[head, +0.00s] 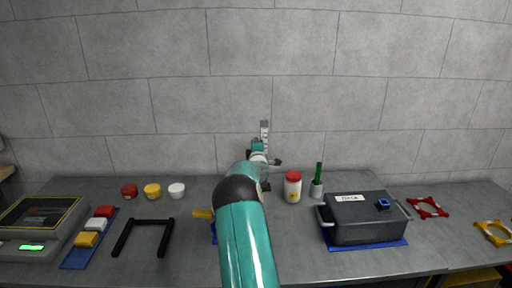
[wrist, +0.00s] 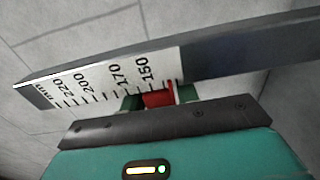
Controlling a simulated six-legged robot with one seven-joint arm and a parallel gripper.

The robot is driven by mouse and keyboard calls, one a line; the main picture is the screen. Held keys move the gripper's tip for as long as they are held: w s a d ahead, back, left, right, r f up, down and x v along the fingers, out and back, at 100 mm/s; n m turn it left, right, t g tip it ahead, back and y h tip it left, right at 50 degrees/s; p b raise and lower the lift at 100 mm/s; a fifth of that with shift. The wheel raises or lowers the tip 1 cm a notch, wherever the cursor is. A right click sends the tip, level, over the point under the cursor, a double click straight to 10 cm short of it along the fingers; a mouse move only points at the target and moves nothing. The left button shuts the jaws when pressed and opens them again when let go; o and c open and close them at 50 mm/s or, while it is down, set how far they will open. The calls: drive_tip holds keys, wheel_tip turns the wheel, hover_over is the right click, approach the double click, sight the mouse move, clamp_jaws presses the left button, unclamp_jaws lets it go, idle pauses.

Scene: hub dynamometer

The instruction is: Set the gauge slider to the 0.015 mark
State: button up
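The gauge (head: 264,130) stands upright behind my arm in the head view. In the wrist view its scale (wrist: 100,80) is a white strip on a grey bar, marked "mm" with 150, 170, 200 and 220 readable; no 0.015 mark is readable. The red slider (wrist: 158,98) is at the 150 end, its thin pointer just right of that number. My gripper (wrist: 158,101) has dark green pads on both sides of the slider, seemingly touching it. In the head view my arm hides most of the slider area.
A grey lidded box (head: 365,220) on a blue mat stands right. A red-capped jar (head: 293,187) and a holder with a green stick (head: 317,187) stand right of my arm. A black frame (head: 143,238) and small coloured pots (head: 152,190) are left. A grey wall is close behind.

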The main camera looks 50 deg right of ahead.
clamp_jaws()
drive_tip(key=shift+r, duration=0.85)
drive_tip(key=shift+o, duration=2.1)
unclamp_jaws()
drive_tip(key=shift+f, duration=0.1)
drive_tip(key=shift+a, duration=0.1)
drive_tip(key=v, duration=1.3)
drive_tip(key=shift+s+a, duration=0.2)
drive_tip(key=shift+s, duration=0.1)
drive_tip(key=shift+a, duration=0.1)
